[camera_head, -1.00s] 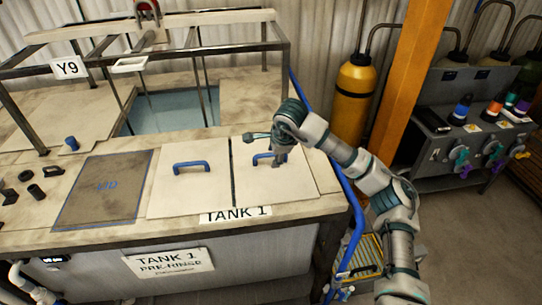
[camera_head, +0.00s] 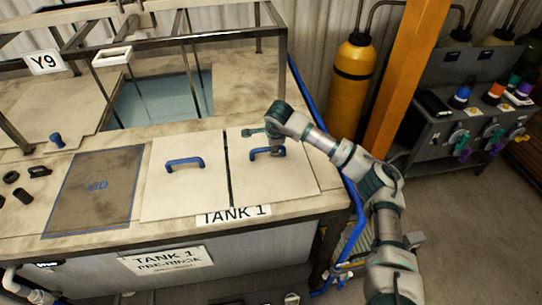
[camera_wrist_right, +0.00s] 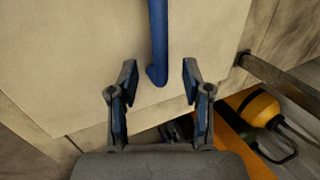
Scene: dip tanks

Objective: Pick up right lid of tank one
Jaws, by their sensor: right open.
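The right lid (camera_head: 290,178) of tank one is a pale square plate lying flat on the tank top, with a blue bar handle (camera_head: 257,152). My right gripper (camera_head: 276,150) is at the right end of this handle in the head view. In the right wrist view, my right gripper (camera_wrist_right: 160,76) is open, with its two fingers on either side of the blue handle's (camera_wrist_right: 158,35) near end. A gap shows between each finger and the handle. The lid (camera_wrist_right: 80,60) lies flat beneath. My left gripper is not in view.
The left lid (camera_head: 180,195) with its own blue handle lies beside the right lid, across a narrow dark gap. A metal frame (camera_head: 150,42) stands over the open pool behind. A blue pipe (camera_head: 352,215) and an orange post (camera_head: 408,75) are at the right.

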